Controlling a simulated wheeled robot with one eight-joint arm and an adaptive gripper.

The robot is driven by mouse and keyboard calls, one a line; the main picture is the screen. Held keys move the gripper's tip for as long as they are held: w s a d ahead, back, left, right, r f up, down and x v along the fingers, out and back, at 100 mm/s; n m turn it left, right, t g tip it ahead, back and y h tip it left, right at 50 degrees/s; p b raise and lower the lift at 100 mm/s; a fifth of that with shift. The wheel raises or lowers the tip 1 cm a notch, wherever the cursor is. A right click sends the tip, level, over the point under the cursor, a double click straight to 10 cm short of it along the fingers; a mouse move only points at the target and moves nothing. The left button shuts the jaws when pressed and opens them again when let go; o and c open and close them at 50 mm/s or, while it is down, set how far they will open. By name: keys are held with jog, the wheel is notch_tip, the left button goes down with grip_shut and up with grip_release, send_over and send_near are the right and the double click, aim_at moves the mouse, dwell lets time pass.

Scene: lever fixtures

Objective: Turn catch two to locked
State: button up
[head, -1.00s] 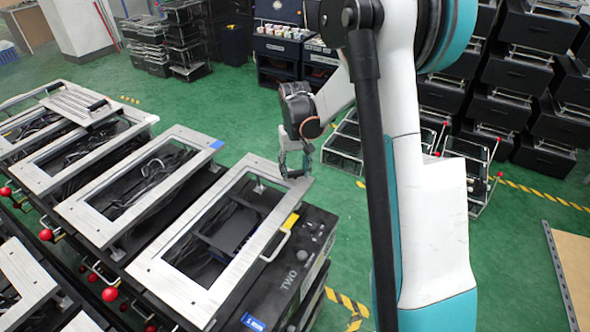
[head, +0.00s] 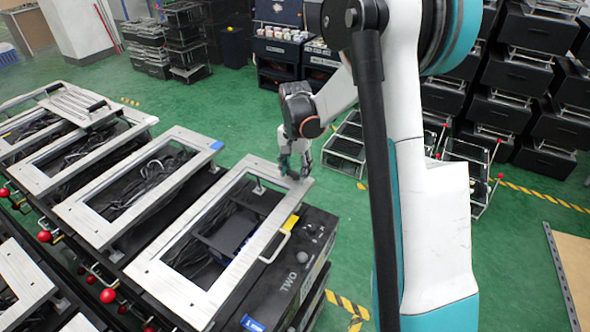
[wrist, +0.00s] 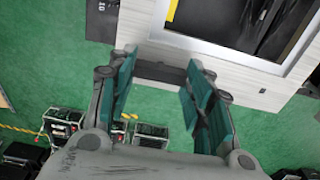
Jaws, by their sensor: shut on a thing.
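The box marked TWO (head: 290,282) has a pale metal frame (head: 187,284) on top. My gripper (head: 294,170) is at the far corner of this frame in the head view. In the wrist view my gripper (wrist: 160,76) has its teal fingers on either side of a dark grey bar (wrist: 160,72) at the frame's edge, which I take for catch two. The fingers are shut on it. In the head view my fingers mostly hide the catch, and its exact angle cannot be told.
More metal frames (head: 91,214) on boxes with red ball knobs (head: 109,295) stand to the left. A pale handle (head: 277,246) and a yellow tag (head: 291,222) are by the near frame. Stacked black boxes (head: 520,90) stand behind at right.

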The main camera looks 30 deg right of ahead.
aim_at(295, 172)
dwell(0.3)
jog(key=o, duration=1)
jog(key=shift+o, duration=0.2)
notch_tip(295, 172, up, 12)
dwell(0.3)
